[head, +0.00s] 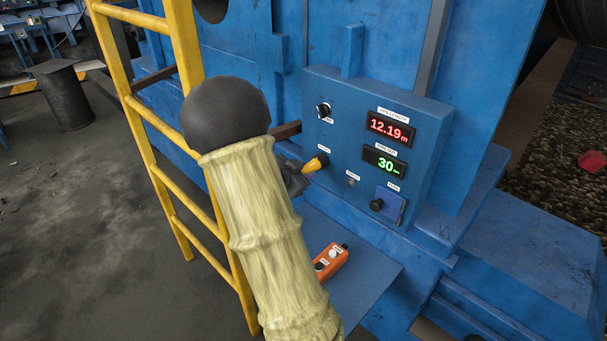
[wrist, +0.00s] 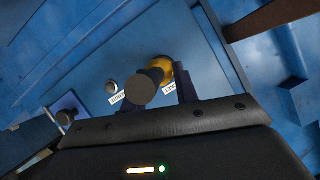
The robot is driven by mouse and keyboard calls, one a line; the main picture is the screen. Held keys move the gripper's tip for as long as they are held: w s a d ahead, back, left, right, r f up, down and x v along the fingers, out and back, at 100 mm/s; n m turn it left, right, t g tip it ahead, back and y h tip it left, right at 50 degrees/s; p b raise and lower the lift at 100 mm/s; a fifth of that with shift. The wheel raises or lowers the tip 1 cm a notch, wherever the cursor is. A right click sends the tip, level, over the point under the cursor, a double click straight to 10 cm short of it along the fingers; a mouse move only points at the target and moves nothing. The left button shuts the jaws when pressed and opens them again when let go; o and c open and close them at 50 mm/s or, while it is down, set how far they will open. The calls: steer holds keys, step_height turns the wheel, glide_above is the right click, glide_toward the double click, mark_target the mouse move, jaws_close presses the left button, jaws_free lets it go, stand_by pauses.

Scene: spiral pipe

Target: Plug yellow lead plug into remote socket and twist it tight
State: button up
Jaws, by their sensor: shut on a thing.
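The yellow lead plug (head: 316,163) is at the left part of the blue control panel, below a small white label. My gripper (head: 297,178) is shut on it from the left; my arm hides part of the fingers. In the wrist view the yellow body (wrist: 163,66) lies at the panel face, with a dark round end in front of it and a finger beside it. I cannot tell how deep it sits. A small grey round fitting (head: 351,182) with its own label is to its right, and it also shows in the wrist view (wrist: 111,87). The labels are too small to read surely.
The panel (head: 340,95) has a black knob (head: 323,110), a red display (head: 390,129), a green display (head: 384,162) and a blue switch block (head: 389,206). An orange hand control (head: 330,262) lies on the ledge below. A yellow ladder (head: 158,120) stands left of my arm.

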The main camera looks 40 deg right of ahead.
steer(key=shift+a+f+m+t+b, duration=0.15)
steer(key=shift+m+t+b, duration=0.5)
steer(key=shift+b, duration=2.1)
steer(key=shift+a+f+m+t+b, duration=0.2)
steer(key=shift+m+t+b, duration=0.45)
steer(key=shift+b, duration=2.1)
steer(key=shift+s+d+f+m+t+h+b, duration=0.1)
steer(key=shift+m+t+h+b, duration=0.7)
steer(key=shift+b, duration=2.55)
steer(key=shift+d+f+m+t+b, duration=0.1)
steer(key=shift+m+t+b, duration=0.2)
steer(key=shift+m+b, duration=2)
steer(key=o, duration=1.1)
steer(key=shift+d+r+n+b, duration=0.1)
steer(key=shift+n+b, duration=0.9)
steer(key=p+v, duration=0.1)
steer(key=v, duration=1.6)
steer(key=shift+s+r, duration=0.1)
